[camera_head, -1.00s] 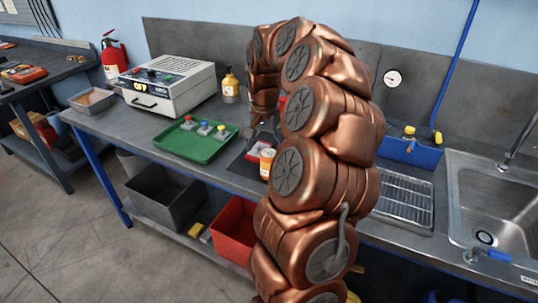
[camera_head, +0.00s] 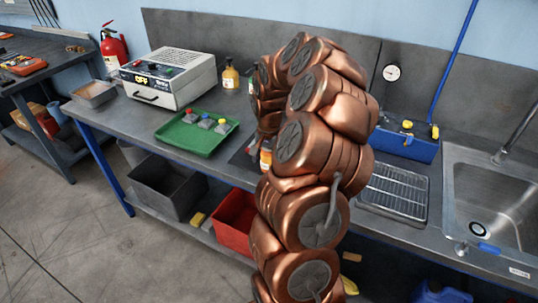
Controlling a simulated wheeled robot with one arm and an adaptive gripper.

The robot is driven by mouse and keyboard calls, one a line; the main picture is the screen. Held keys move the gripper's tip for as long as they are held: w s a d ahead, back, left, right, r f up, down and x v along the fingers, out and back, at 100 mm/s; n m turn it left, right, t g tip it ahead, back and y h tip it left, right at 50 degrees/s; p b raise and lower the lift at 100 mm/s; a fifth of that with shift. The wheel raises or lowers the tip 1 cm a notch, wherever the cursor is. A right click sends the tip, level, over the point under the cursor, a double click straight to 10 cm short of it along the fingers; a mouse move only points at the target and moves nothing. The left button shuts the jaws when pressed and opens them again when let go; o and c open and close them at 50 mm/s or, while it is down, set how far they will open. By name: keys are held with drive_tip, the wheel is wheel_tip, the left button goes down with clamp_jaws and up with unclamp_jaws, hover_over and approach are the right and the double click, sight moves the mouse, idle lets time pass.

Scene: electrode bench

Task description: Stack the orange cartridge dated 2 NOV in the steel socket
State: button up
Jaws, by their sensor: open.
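An orange item with a pale band (camera_head: 266,158), possibly a cartridge, stands on the bench at the left edge of my copper arm. The arm covers part of it, and no date can be read on it. My arm rises in the middle of the view and bends over toward the bench. My gripper is hidden behind the arm links, so its relation to the orange item does not show. I cannot make out the steel socket; the arm covers that part of the bench.
A green tray (camera_head: 196,147) holds small grey pieces with coloured tops. A power unit reading OFF (camera_head: 168,78) and a yellow bottle (camera_head: 230,75) stand behind it. A drying rack (camera_head: 395,192), a blue box (camera_head: 408,147) and a sink (camera_head: 490,190) lie to the right. A red bin (camera_head: 235,215) sits below.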

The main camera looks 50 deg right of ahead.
sight(269, 152)
drive_tip(key=shift+f, duration=0.1)
drive_tip(key=shift+c, duration=0.4)
drive_tip(key=c, duration=1.4)
drive_tip(key=shift+r+b, duration=1.05)
drive_tip(key=shift+r, duration=0.7)
drive_tip(key=s+a+b, duration=0.1)
drive_tip(key=s, duration=0.4)
drive_tip(key=s+a+r+b, duration=0.1)
drive_tip(key=s+a+b, duration=0.1)
drive_tip(key=s, duration=0.3)
drive_tip(key=s+a+b, duration=0.2)
drive_tip(key=s, duration=0.3)
drive_tip(key=shift+s+r, duration=0.15)
drive_tip(key=shift+r, duration=0.15)
drive_tip(key=shift+c, duration=0.2)
drive_tip(key=w+a+f+n, duration=0.2)
drive_tip(key=w+a+n, duration=0.1)
drive_tip(key=w+a, duration=0.4)
drive_tip(key=w+a+f+n+p, duration=0.1)
drive_tip(key=w+a+f+n, duration=0.25)
drive_tip(key=w, duration=0.55)
drive_tip(key=w+a+f+n, duration=0.1)
drive_tip(key=w+a+n, duration=0.3)
drive_tip(key=w+a, duration=0.3)
drive_tip(key=w+a+f+n, duration=0.3)
drive_tip(key=w+a, duration=0.3)
drive_tip(key=a, duration=0.4)
drive_tip(key=shift+f+p, duration=0.3)
drive_tip(key=shift+f, duration=0.1)
